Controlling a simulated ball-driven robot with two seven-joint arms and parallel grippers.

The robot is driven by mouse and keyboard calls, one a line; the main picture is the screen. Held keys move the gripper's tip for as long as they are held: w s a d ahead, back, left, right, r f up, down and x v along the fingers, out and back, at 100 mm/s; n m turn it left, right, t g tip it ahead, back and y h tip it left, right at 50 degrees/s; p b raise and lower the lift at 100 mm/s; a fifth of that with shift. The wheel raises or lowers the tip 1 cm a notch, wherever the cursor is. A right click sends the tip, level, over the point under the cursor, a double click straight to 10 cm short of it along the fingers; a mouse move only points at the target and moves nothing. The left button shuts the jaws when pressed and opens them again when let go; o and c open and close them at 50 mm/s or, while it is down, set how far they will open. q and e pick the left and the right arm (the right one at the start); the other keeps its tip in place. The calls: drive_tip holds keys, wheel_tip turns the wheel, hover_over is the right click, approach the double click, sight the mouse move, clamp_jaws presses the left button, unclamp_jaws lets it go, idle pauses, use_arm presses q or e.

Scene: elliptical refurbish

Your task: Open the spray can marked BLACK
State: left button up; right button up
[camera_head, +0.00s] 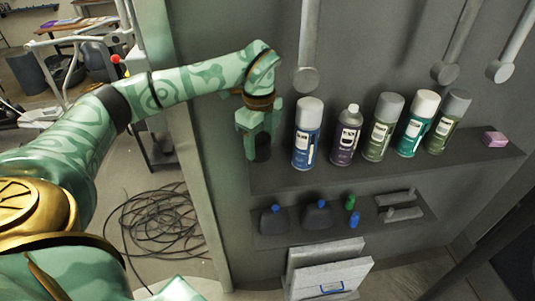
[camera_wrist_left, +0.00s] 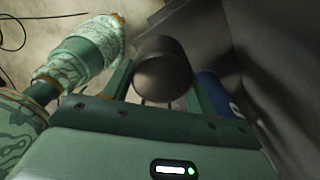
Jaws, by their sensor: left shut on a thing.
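My left gripper (camera_head: 260,132) points down at the left end of the upper shelf. It is shut on a dark grey cylinder (camera_head: 262,149), which also shows between its fingers in the left wrist view (camera_wrist_left: 164,68). I cannot tell whether this is a cap or a can. Upright on the shelf to the right stand a blue can (camera_head: 308,148), a purple can (camera_head: 345,148), a grey-green can (camera_head: 380,145), a teal can (camera_head: 413,138) and an olive can (camera_head: 446,132). The purple can has a narrow pale top, unlike its wide-capped neighbours. The labels are too small to read surely. My right gripper is out of view.
The upper shelf (camera_head: 475,157) has a pink block (camera_head: 495,139) at its right. A lower shelf holds dark bottles (camera_head: 318,216), small green and blue bottles and grey bars. Grey rods (camera_head: 307,45) hang behind the cans. Coiled cable (camera_head: 160,222) lies on the floor left.

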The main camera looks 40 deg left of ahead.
use_arm(q)
drive_tip(key=w+f, duration=0.1)
drive_tip(key=f, duration=0.1)
drive_tip(key=w+a+f, duration=0.1)
drive_tip(key=w+f, duration=0.1)
drive_tip(key=f, duration=0.1)
drive_tip(key=shift+w+a, duration=0.15)
drive_tip(key=shift+w, duration=0.05)
wheel_tip(320, 180, down, 3)
drive_tip(key=shift+f, duration=0.1)
drive_tip(key=o, duration=1.1)
wheel_tip(320, 180, up, 12)
drive_tip(key=shift+r+p, duration=0.15)
drive_tip(key=shift+p, duration=0.15)
